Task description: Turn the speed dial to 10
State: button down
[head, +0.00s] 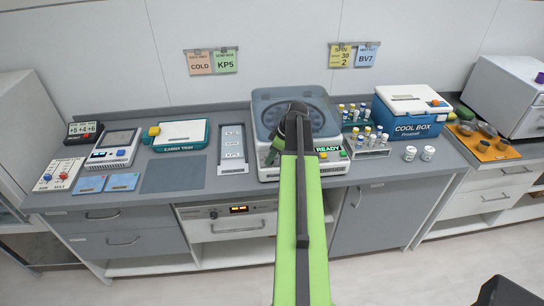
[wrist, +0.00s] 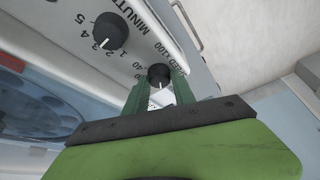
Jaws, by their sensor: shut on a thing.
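In the head view my arm hides the dials and the gripper tips.
The black minutes dial (wrist: 110,31) is close beside the speed dial, its mark near 2. Tube racks (head: 372,151) and a cool box (head: 411,110) stand right of the centrifuge. A label tray (head: 233,168) stands left. Wall cards include a yellow SPIN 30 2 (head: 341,56).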

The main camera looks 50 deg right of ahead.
jog(key=shift+n, duration=0.3)
jog(key=c, duration=1.1)
grip_release()
jog(key=shift+o, duration=0.2)
jog(key=p+v, duration=1.6)
jog(key=v, duration=0.1)
jog(key=shift+r, duration=0.25)
jog(key=shift+w+d, duration=0.1)
